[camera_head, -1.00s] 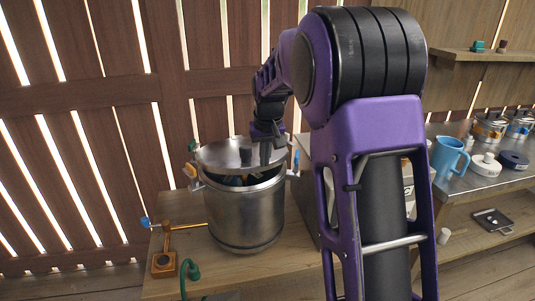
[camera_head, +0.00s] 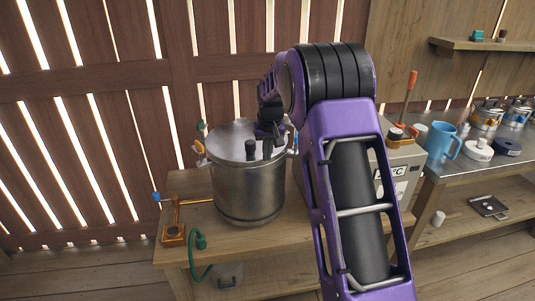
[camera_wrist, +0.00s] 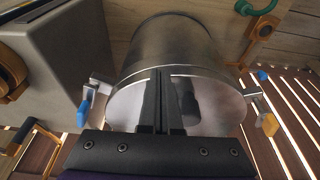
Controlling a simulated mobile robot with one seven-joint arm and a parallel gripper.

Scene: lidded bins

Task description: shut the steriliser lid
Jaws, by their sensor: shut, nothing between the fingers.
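The steriliser (camera_head: 248,195) is a round steel pot on the wooden table in the head view. Its flat steel lid (camera_head: 232,132) lies level across the rim, with no gap that I can see. A dark knob (camera_head: 250,148) stands up from the lid. My gripper (camera_head: 267,154) is shut and empty, pointing down at the lid beside the knob. In the wrist view my gripper (camera_wrist: 161,73) reaches over the lid (camera_wrist: 222,98) near the pot's rim; I cannot tell whether the fingertips touch it. The steriliser's wall (camera_wrist: 170,45) shows beyond the fingers.
Side clamps with a blue handle (camera_wrist: 84,108) and a yellow handle (camera_wrist: 270,125) stick out from the pot. A grey box (camera_head: 402,172) stands close on the right. A brass stand (camera_head: 174,233) and green hose (camera_head: 200,243) are at left.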

